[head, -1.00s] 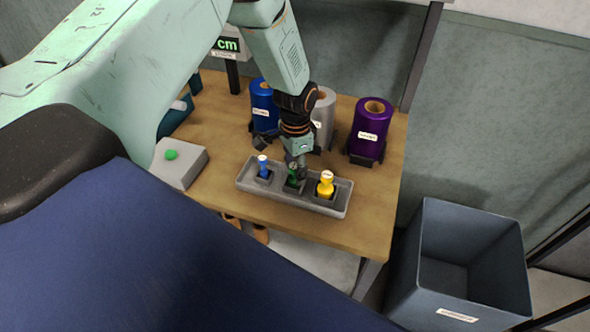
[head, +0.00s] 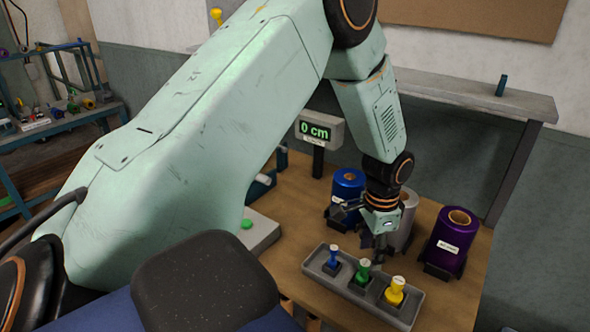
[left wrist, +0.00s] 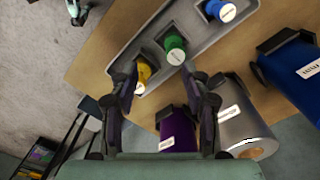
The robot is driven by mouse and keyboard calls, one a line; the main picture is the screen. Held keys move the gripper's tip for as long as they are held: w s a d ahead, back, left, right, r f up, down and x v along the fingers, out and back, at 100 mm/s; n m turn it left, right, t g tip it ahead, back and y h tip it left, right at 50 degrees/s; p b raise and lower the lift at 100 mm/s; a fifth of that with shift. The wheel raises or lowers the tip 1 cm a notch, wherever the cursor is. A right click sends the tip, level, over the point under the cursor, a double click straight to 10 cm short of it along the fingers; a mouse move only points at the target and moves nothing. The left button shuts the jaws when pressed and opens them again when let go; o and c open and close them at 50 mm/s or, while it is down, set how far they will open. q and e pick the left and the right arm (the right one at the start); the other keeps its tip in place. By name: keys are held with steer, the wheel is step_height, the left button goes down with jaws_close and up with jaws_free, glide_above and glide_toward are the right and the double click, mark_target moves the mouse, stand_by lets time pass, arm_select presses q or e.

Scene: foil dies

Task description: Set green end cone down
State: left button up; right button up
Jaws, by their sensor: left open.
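The green end cone (head: 363,270) stands upright in the middle compartment of the grey tray (head: 319,276). It also shows in the left wrist view (left wrist: 174,48), with its labelled top facing the camera. My left gripper (head: 372,242) is open and empty, above and just behind the green cone, apart from it. In the left wrist view its two fingers (left wrist: 163,84) are spread, with the green cone beyond their tips. A blue cone (head: 334,260) stands in the tray's left compartment and a yellow cone (head: 395,290) in its right one. My right gripper is not in view.
Blue (head: 347,187), silver (head: 408,215) and purple (head: 452,240) foil rolls stand behind the tray, close to my left gripper. A display reading 0 cm (head: 316,130) stands at the back left. A box with a green button (head: 262,229) is left of the tray.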

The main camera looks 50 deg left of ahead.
arm_select(q)
steer(key=shift+n, duration=0.7)
steer(key=s+d+f, duration=0.1)
steer(key=s+f, duration=0.1)
steer(key=s+d+f, duration=0.1)
steer(key=s+f, duration=0.2)
steer(key=s+d+f, duration=0.1)
steer(key=s+f, duration=0.1)
steer(key=f, duration=0.1)
steer(key=shift+s+d+f, duration=0.2)
steer(key=shift+s+d, duration=0.1)
steer(key=shift+s, duration=0.05)
steer(key=s+d+f+n, duration=0.1)
steer(key=s+f+n, duration=0.1)
steer(key=s, duration=0.9)
steer(key=s+d+f+n, duration=0.2)
steer(key=s+f, duration=0.2)
steer(key=s, duration=0.7)
steer(key=shift+s+n, duration=0.35)
steer(key=shift+n, duration=0.05)
steer(key=shift+w+f, duration=0.1)
